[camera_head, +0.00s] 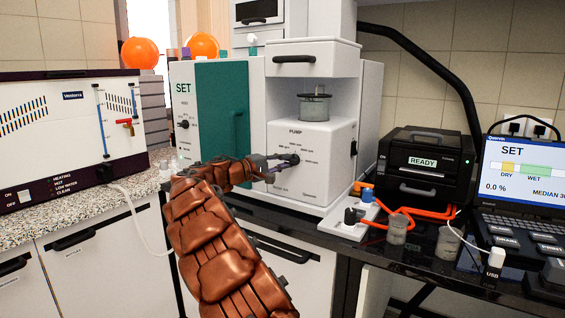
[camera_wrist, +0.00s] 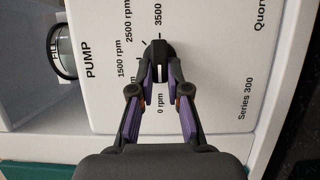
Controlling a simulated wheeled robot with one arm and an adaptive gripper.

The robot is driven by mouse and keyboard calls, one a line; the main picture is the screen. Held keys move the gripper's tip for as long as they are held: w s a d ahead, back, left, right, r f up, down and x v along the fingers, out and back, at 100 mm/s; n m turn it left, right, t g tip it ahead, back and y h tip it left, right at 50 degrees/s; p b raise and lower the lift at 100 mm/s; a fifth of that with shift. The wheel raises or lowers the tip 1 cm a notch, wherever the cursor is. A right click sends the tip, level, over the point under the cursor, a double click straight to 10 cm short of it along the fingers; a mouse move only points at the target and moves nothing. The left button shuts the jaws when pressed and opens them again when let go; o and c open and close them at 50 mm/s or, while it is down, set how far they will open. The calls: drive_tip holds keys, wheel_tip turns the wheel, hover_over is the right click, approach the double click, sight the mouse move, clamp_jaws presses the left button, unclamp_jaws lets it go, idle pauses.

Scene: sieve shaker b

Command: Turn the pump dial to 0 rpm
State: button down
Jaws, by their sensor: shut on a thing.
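The pump dial (camera_head: 294,159) is a small black knob on the white front panel of the pump (camera_head: 318,190). In the wrist view the dial (camera_wrist: 159,50) carries a white mark on its lower side, pointing down toward the "0 rpm" label (camera_wrist: 160,104). My gripper (camera_wrist: 159,72) has its two purple-lined fingers closed on either side of the dial. In the head view my gripper (camera_head: 276,166) reaches the dial from the left. The fingers hide part of the knob's sides.
A teal door (camera_head: 221,110) stands left of the pump panel. A glass vessel (camera_head: 314,107) sits in the recess above the panel. Right of the pump are a black printer-like box (camera_head: 425,163), orange tubing (camera_head: 430,212) and a laptop (camera_head: 522,165).

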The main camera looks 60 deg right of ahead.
drive_tip(key=shift+s+d, duration=0.25)
drive_tip(key=shift+s, duration=0.15)
drive_tip(key=c, duration=1.1)
unclamp_jaws()
drive_tip(key=shift+d, duration=0.1)
drive_tip(key=shift+c, duration=0.2)
drive_tip(key=shift+w+a, duration=0.2)
drive_tip(key=shift+w, duration=0.05)
drive_tip(key=shift+a, duration=0.1)
drive_tip(key=shift+w+a, duration=0.2)
drive_tip(key=shift+a, duration=0.1)
drive_tip(key=v, duration=1.1)
drive_tip(key=shift+a, duration=0.1)
